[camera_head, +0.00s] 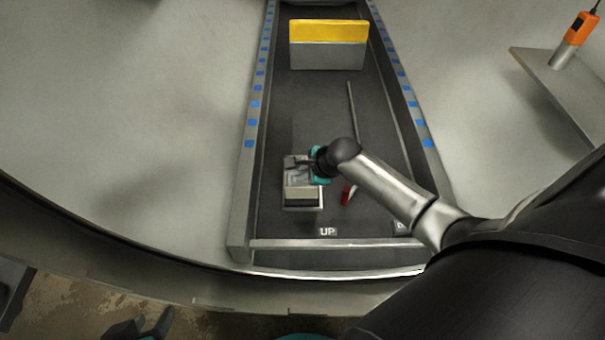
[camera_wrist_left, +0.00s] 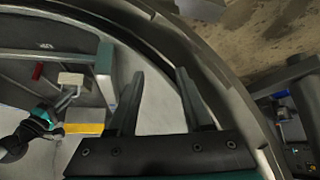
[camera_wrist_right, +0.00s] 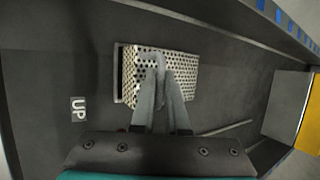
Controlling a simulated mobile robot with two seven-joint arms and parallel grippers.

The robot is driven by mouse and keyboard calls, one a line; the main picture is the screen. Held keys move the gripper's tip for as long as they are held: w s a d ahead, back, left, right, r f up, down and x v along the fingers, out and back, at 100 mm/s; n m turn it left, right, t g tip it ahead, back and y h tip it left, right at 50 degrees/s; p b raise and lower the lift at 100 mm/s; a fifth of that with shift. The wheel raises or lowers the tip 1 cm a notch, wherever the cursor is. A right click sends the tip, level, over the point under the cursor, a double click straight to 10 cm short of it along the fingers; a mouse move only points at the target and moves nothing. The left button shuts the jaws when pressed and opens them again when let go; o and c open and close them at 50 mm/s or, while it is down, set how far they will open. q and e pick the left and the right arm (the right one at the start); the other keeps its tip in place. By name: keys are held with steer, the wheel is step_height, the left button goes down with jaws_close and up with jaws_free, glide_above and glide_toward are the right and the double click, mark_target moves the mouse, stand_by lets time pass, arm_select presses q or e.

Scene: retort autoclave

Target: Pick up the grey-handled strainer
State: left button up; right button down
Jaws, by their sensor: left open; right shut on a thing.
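The strainer, a perforated metal box (camera_head: 303,194), is in the lower part of the dark trough. In the right wrist view its holed walls (camera_wrist_right: 184,82) show clearly. My right gripper (camera_wrist_right: 162,68) is shut on a narrow part at its near side, and the fingers cover what they grip. In the head view this gripper (camera_head: 304,163) reaches in from the right over the box. I cannot tell whether the box touches the floor. My left gripper (camera_head: 143,322) is at the bottom left, outside the trough; its fingers (camera_wrist_left: 158,92) are open and empty in the left wrist view.
A red piece (camera_head: 346,195) lies right of the strainer. A thin grey rod (camera_head: 351,105) lies further up the trough. A yellow-and-grey block (camera_head: 328,45) stands at the far end. Raised side rails (camera_head: 250,143) bound the trough. An orange-topped device (camera_head: 573,42) stands on a shelf at right.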

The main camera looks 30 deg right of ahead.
steer(key=shift+r+p, duration=0.4)
steer(key=shift+r, duration=0.4)
steer(key=shift+r+p, duration=0.55)
steer(key=shift+r, duration=0.25)
step_height(320, 180, up, 6)
steer(key=p, duration=0.3)
steer(key=shift+f+p, duration=0.2)
steer(key=shift+p, duration=0.1)
arm_select(q)
steer(key=s+a+f+g+p, duration=0.2)
steer(key=s+f, duration=0.1)
steer(key=f, duration=0.5)
steer(key=s+a+f+g+y+p, duration=0.1)
steer(key=s+a+f+g, duration=0.1)
steer(key=s+f, duration=0.2)
steer(key=shift+s+a+f+g+y+p, duration=0.2)
steer(key=shift+f+g+y+p, duration=0.15)
steer(key=shift+f, duration=1.55)
arm_select(e)
step_height(320, 180, up, 7)
arm_select(q)
steer(key=p+v, duration=0.3)
steer(key=w+p+v, duration=0.1)
steer(key=p+v, duration=0.1)
steer(key=p, duration=0.1)
steer(key=shift+w+r, duration=0.1)
steer(key=shift+r, duration=0.4)
arm_select(e)
step_height(320, 180, up, 3)
steer(key=shift+r, duration=0.2)
